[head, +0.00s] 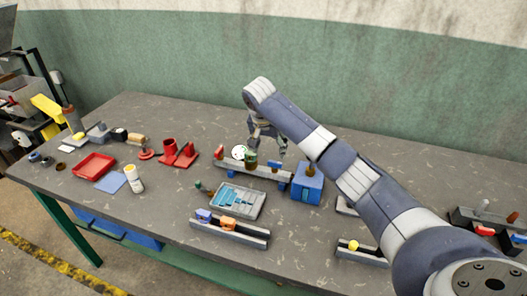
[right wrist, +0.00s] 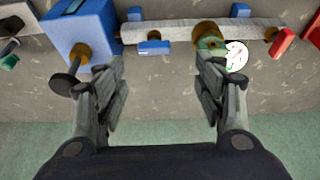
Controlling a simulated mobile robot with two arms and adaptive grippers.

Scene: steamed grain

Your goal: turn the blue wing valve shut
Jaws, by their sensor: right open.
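The blue wing valve (right wrist: 153,47) sits on a grey pipe or rail (right wrist: 175,28) in the right wrist view. Its wing lies roughly along the rail, with a small brass part beside it. In the head view the valve (head: 275,171) is small and close below my gripper. My right gripper (right wrist: 163,72) is open and empty. Its two fingers are spread wide and point toward the rail, with the blue wing between their lines, nearer the left finger. In the head view the right gripper (head: 268,146) hangs just above and behind the rail. My left gripper is not in view.
A blue box (head: 307,184) with a brass-and-dark knob stands at the rail's right end. A green-brass fitting (right wrist: 209,40), a white gauge (right wrist: 237,55) and a red handle (right wrist: 283,44) lie along the rail. A grey tray (head: 238,200) is in front. Clear tabletop lies behind the rail.

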